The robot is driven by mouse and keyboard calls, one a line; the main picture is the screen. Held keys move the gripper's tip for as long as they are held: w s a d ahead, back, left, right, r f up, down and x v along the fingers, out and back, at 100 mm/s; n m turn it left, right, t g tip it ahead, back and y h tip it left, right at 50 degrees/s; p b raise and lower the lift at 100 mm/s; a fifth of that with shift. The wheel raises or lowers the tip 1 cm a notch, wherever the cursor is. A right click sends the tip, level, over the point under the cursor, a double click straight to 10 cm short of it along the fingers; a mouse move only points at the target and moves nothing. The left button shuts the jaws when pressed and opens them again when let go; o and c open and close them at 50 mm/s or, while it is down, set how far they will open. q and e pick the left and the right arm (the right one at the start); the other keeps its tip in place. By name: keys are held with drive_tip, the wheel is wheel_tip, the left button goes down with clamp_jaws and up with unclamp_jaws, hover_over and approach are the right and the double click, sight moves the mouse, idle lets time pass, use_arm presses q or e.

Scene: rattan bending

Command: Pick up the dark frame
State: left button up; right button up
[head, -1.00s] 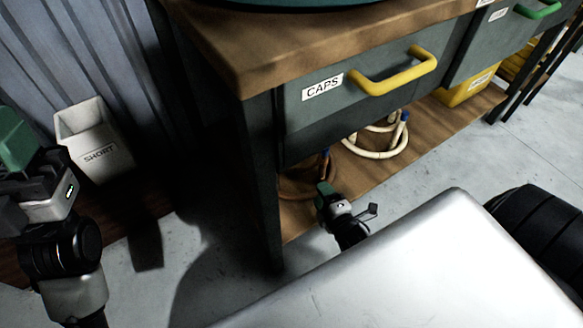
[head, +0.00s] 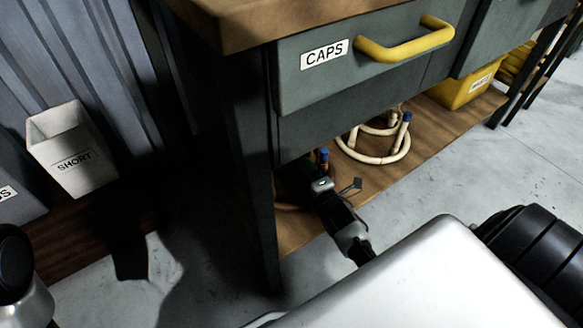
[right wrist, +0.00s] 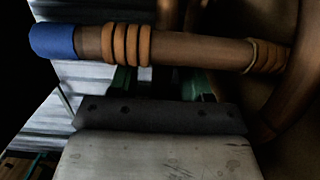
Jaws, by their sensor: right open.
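The dark frame (head: 285,207) is a brown rattan piece on the lower shelf under the CAPS drawer, mostly hidden in shadow behind my right gripper (head: 308,176). A blue end shows above the gripper. In the right wrist view, a brown pole of the dark frame (right wrist: 195,48) runs across, with a blue end at left and orange bindings. My right gripper (right wrist: 163,84) is open, its green fingers close to the pole and partly hidden behind it. I cannot tell whether they touch it. My left gripper is out of view.
A pale rattan frame (head: 378,157) with blue ends lies on the wooden lower shelf (head: 425,150) to the right. The CAPS drawer (head: 375,75) with its yellow handle hangs above my right gripper. A yellow bin (head: 465,88) and a white SHORT bin (head: 75,165) stand at the sides.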

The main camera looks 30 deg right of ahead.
drive_tip(key=shift+w+d+b, duration=0.1)
drive_tip(key=shift+w+b, duration=0.5)
drive_tip(key=shift+w, duration=0.9)
clamp_jaws()
drive_tip(key=shift+r, duration=0.1)
